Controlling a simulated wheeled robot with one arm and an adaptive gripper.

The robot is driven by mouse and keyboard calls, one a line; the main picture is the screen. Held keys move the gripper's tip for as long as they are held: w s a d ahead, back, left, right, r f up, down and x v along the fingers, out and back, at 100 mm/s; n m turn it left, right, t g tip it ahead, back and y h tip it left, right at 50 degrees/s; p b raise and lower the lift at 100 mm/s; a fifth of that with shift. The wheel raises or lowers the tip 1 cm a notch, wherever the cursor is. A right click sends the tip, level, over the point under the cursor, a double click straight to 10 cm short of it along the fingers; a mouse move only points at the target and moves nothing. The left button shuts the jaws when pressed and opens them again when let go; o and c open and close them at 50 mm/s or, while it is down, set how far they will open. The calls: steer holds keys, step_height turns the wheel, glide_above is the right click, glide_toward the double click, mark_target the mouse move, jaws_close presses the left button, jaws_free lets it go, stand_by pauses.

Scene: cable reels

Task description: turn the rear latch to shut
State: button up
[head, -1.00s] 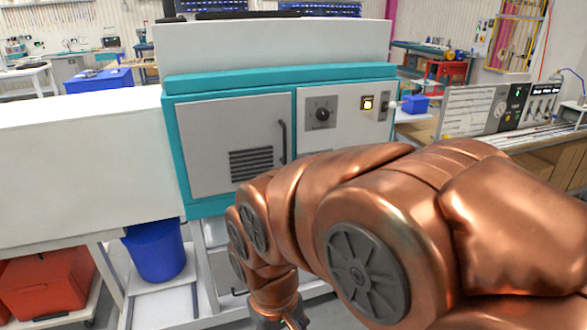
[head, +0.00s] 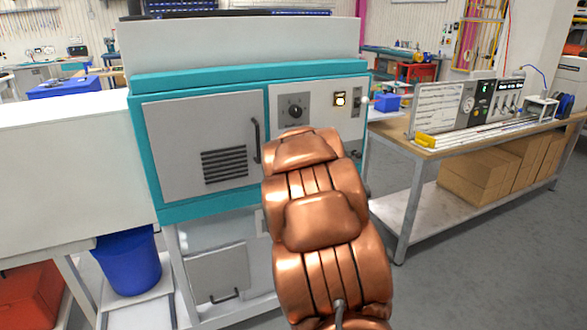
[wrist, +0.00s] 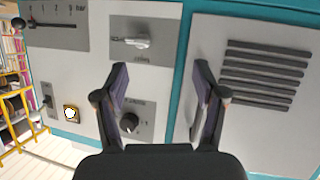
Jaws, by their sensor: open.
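A silver turn handle (wrist: 131,42) sits on a grey plate in the wrist view, its lever lying roughly sideways. It is the most latch-like part I see, but its label is too blurred to read, so I cannot tell if it is the rear latch. My gripper (wrist: 162,82) is open and empty, its dark fingers spread in front of the panel. The silver handle lies beyond the left fingertip, apart from it. In the head view my copper arm hides the gripper and this part of the panel.
A black dial (wrist: 129,123) is close beside the left finger; it also shows in the head view (head: 295,111). A lit button (wrist: 70,113) and a slider lever (wrist: 52,24) are on the panel. A vented door (head: 205,145) has a protruding black handle (head: 256,140). A workbench (head: 430,150) stands right.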

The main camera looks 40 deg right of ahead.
steer(key=w+d+f+n+t+y+b, duration=0.1)
steer(key=w+d+f+t, duration=0.15)
steer(key=d+t, duration=0.4)
steer(key=shift+g, duration=0.55)
steer(key=shift+s+d+p+x, duration=0.1)
steer(key=shift+d+p+x, duration=0.15)
steer(key=shift+x, duration=1)
steer(key=shift+s+d+p+x, duration=0.1)
steer(key=shift+d+p+x, duration=0.1)
steer(key=shift+x, duration=1.05)
steer(key=shift+s+d+p+x, duration=0.1)
steer(key=shift+d+p+x, duration=0.15)
steer(key=shift+x, duration=0.95)
steer(key=shift+f, duration=0.1)
steer(key=c, duration=1.1)
